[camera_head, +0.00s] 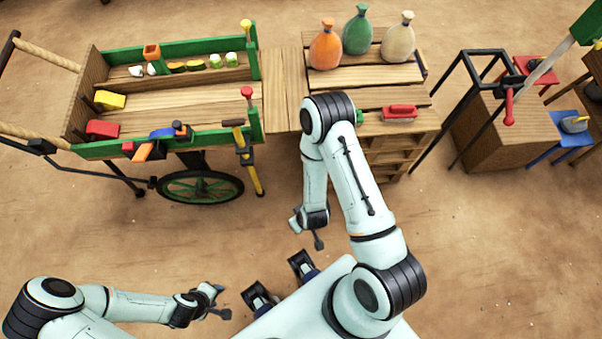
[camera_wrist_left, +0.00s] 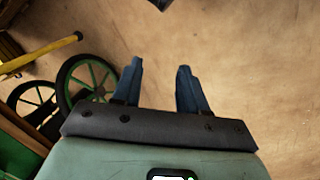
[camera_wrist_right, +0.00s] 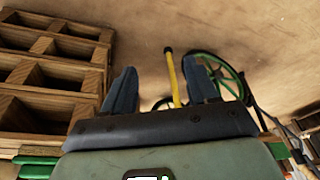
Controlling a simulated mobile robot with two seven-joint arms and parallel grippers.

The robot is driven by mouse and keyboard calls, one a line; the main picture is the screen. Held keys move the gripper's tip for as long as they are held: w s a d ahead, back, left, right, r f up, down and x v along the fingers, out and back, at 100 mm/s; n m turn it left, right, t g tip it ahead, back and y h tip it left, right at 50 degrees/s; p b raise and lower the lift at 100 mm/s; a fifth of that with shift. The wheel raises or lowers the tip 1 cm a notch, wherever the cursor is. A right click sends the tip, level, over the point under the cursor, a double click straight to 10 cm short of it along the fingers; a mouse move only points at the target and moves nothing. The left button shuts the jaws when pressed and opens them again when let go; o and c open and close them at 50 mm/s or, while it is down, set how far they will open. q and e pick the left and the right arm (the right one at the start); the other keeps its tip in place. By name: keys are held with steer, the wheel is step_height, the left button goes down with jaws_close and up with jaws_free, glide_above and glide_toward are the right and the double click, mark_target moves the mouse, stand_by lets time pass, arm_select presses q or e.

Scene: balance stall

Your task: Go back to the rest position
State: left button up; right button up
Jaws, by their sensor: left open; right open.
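My left gripper (camera_head: 217,301) hangs low over the bare floor at the bottom left of the head view. In the left wrist view its two blue fingers (camera_wrist_left: 158,80) are apart, with nothing between them but floor. My right gripper (camera_head: 308,232) is at the end of the folded right arm, in front of the wooden crate stand and above the floor. In the right wrist view its fingers (camera_wrist_right: 161,82) are apart and empty.
A wooden cart (camera_head: 180,100) with a green-wheeled side (camera_head: 200,187) stands at the back left. A wooden box (camera_head: 505,130) stands right. Floor between is clear.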

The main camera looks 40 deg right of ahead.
steer(key=shift+s, duration=0.1)
stand_by(0.3)
arm_select(q)
steer(key=s+d+r+m+g+h+p, duration=0.1)
steer(key=s+d+r+p, duration=0.2)
steer(key=d, duration=0.3)
steer(key=shift+s+d+r+g+h, duration=0.3)
steer(key=shift+s+r+g, duration=0.1)
steer(key=shift+s+r, duration=0.25)
arm_select(e)
steer(key=s+a+r+m+g+y, duration=0.3)
steer(key=s+a+m+g, duration=0.1)
steer(key=s, duration=0.4)
steer(key=shift+a+r, duration=0.3)
steer(key=shift+s, duration=0.15)
steer(key=c, duration=0.3)
arm_select(q)
steer(key=shift+w, duration=0.1)
arm_select(e)
steer(key=shift+d, duration=0.1)
